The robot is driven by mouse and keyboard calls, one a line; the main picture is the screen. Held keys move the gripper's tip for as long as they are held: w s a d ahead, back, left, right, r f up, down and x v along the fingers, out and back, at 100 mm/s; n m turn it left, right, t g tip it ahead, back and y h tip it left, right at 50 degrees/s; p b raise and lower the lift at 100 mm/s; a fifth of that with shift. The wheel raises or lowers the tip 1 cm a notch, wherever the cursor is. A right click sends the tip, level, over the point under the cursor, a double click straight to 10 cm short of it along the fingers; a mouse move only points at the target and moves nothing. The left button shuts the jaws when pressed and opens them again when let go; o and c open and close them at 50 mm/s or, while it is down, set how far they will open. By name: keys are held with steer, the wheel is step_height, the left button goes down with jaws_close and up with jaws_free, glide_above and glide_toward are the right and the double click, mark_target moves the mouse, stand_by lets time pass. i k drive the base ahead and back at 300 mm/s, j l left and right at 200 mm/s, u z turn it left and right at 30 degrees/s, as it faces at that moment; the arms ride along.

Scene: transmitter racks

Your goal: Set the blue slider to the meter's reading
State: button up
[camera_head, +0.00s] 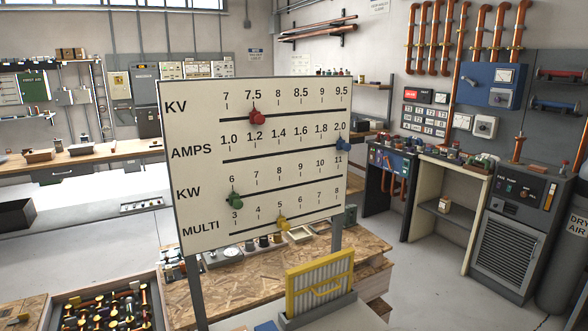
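A white slider board (200,215) stands in the middle with rows marked KV, AMPS, KW and MULTI. The blue slider (343,144) sits at the right end of the AMPS row, by 2.0. That row runs from 1.0 to 2.0. The blue wall box (489,86) at the right carries small white dials, one a meter (504,75); its reading is too small to tell. Another white meter face (462,121) is below it, also unreadable. Which meter the task means cannot be told. My gripper is not in view.
The red slider (257,117) is near 7.5, the green slider (235,200) near 6, the yellow slider (283,224) near 5. A yellow-framed filter (320,283) stands in front of the board's lower right. Clear floor (425,285) lies to the right.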

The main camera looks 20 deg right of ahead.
mark_target(341, 145)
steer(key=k+l+u, duration=0.1)
steer(key=l+u, duration=0.1)
steer(key=l, duration=0.25)
steer(key=l+z, duration=0.1)
steer(key=l, duration=0.6)
steer(key=i+l+z, duration=0.1)
